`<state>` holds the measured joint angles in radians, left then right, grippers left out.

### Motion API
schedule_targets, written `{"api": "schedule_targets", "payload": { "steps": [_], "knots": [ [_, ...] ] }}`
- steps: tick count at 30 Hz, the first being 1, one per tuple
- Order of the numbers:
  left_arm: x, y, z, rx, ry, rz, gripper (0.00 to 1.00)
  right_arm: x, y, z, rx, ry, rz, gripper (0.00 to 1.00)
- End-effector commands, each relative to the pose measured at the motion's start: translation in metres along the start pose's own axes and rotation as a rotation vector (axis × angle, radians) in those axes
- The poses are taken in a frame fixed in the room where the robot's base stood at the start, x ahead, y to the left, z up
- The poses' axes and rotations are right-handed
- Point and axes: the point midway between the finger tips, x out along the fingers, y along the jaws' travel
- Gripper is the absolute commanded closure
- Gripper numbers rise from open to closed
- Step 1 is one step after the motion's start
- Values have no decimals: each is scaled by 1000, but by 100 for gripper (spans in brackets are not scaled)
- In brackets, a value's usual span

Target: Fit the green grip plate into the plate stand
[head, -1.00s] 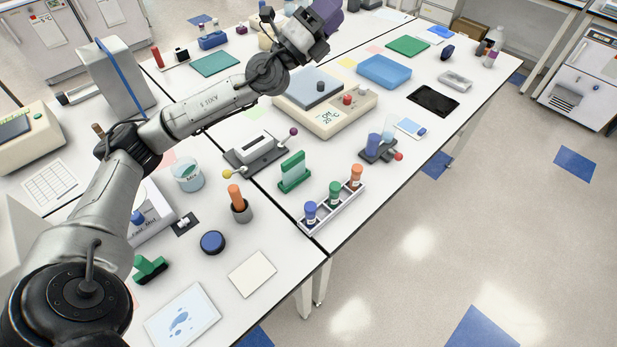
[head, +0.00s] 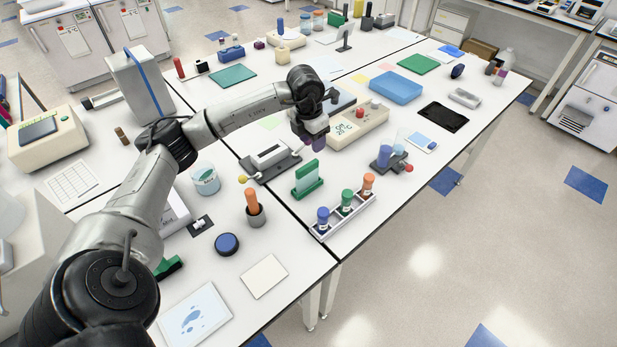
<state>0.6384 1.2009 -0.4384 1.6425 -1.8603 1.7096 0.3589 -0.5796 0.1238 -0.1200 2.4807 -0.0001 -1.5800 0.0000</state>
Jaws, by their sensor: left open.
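A green upright plate (head: 307,176) stands on a green base on the middle bench, behind the tube rack. A darker green piece (head: 170,267) lies on the near bench, partly hidden by my left arm. I cannot tell for sure which green piece is the grip plate and which is the stand. My right gripper is not in view.
A tube rack (head: 342,216) with three capped tubes stands in front of the upright plate. A grey device (head: 270,160) with coloured knobs is to its left. A beige instrument (head: 358,127) lies behind. A grey holder (head: 389,159) stands to the right, and a blue tray (head: 396,88) farther back.

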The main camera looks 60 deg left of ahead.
Motion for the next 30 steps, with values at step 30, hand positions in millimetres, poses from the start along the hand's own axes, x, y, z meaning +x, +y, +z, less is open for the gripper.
{"api": "schedule_targets", "payload": {
  "steps": [30],
  "knots": [
    [88,8,-25,-49,100,36,53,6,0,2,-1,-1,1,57]
  ]
}}
